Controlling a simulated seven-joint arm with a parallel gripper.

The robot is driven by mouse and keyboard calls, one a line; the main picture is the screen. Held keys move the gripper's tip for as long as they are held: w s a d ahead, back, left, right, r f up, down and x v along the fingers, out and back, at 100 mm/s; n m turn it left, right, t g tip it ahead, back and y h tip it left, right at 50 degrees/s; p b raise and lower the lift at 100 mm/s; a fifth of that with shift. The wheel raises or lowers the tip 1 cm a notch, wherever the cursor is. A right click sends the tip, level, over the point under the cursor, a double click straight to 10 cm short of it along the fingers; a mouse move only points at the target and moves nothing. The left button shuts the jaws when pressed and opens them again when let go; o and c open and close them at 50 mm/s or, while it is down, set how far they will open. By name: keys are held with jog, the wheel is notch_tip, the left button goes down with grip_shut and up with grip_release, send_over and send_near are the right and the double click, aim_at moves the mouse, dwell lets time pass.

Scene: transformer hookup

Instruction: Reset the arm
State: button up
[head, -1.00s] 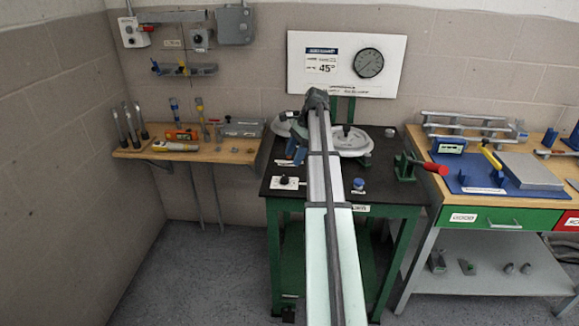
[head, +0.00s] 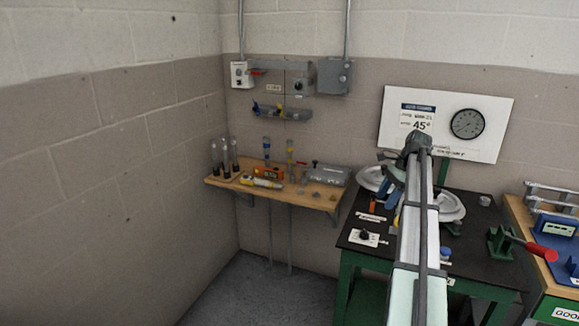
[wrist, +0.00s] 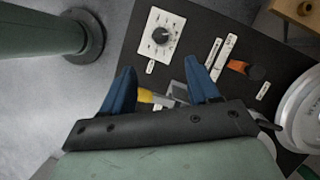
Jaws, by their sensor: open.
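My gripper (wrist: 160,68) is open, its two blue fingers apart with nothing between the tips in the wrist view. It hangs over the black-topped green table (wrist: 118,48). In the head view my arm reaches forward over this table (head: 378,226), and the blue fingers (head: 387,194) show partly at the left of the arm's far end. A white dial box (wrist: 161,36) lies on the table beyond the fingertips; it also shows in the head view (head: 364,237). A yellow and grey item (wrist: 152,97) shows behind the fingers, partly hidden.
Round white plates (head: 452,205) stand on the table near my arm. A green clamp with a red handle (head: 540,250) is at the right. A wooden wall shelf (head: 300,195) with tools and a yellow tube is at the left. A 45° gauge board (head: 490,130) is behind.

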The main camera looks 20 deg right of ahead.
jog(key=w+a+f+n+h, duration=0.1)
jog(key=w+a+f+n, duration=0.1)
jog(key=w+a+f, duration=0.6)
jog(key=w+a+f+n+t+h, duration=0.1)
jog(key=w+a+f+n, duration=0.15)
jog(key=a+f, duration=0.55)
jog(key=w+a+f+n, duration=0.1)
jog(key=w+a+f, duration=0.45)
jog(key=a, duration=0.45)
jog(key=s+a+f+n+h, duration=0.1)
jog(key=a+f+n, duration=0.3)
jog(key=a+f, duration=1.1)
jog(key=s+a+f+n+g, duration=0.2)
jog(key=s+f+n, duration=0.1)
jog(key=s+f, duration=0.75)
jog(key=s+a+f+n+g, duration=0.25)
jog(key=s+f, duration=0.45)
jog(key=s, duration=0.7)
jog(key=s+f+n+g, duration=0.2)
jog(key=s+n, duration=0.1)
jog(key=s, duration=1.3)
jog(key=s+f+n+g+h, duration=0.1)
jog(key=s+f+n+g, duration=0.1)
jog(key=s, duration=1.3)
jog(key=shift+s+a+f+n, duration=0.2)
jog(key=shift+s+f+n, duration=0.25)
jog(key=shift+f, duration=0.3)
